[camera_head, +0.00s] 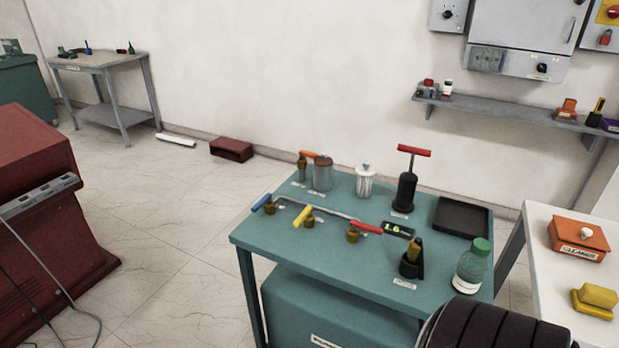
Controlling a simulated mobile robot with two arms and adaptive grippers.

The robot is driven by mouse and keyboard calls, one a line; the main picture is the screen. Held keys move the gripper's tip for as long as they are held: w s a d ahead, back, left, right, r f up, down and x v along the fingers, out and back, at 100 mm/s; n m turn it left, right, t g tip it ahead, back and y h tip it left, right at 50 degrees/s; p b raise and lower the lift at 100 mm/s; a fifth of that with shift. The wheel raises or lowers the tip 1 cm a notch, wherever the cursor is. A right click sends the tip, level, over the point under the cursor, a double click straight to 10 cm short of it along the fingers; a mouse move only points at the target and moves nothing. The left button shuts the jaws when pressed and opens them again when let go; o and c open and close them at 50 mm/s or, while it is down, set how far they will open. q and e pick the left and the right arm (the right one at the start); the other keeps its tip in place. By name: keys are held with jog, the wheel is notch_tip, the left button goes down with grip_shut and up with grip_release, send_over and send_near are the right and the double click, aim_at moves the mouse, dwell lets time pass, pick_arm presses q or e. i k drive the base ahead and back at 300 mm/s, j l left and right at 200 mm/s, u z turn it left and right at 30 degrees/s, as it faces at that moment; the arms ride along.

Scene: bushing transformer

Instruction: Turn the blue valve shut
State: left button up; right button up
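The blue valve (262,203) sits at the left corner of the green table (262,240). It has a blue lever handle on a small brass body, and the handle slants up to the right in the picture. A thin grey pipe runs from near it to the right. A yellow-handled valve (302,215) and a red-handled valve (367,227) stand to its right. I cannot tell from the handle whether the blue valve is open or shut. Neither of my grippers shows in the head view.
The green table also holds a black hand pump (406,190), glass jars (323,173), a black tray (462,217) and a green-capped bottle (472,268). A white table (545,285) stands at the right. A red cabinet (45,210) stands at the left, with clear floor between.

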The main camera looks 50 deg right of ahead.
aim_at(268, 197)
jog(key=z, duration=1.2)
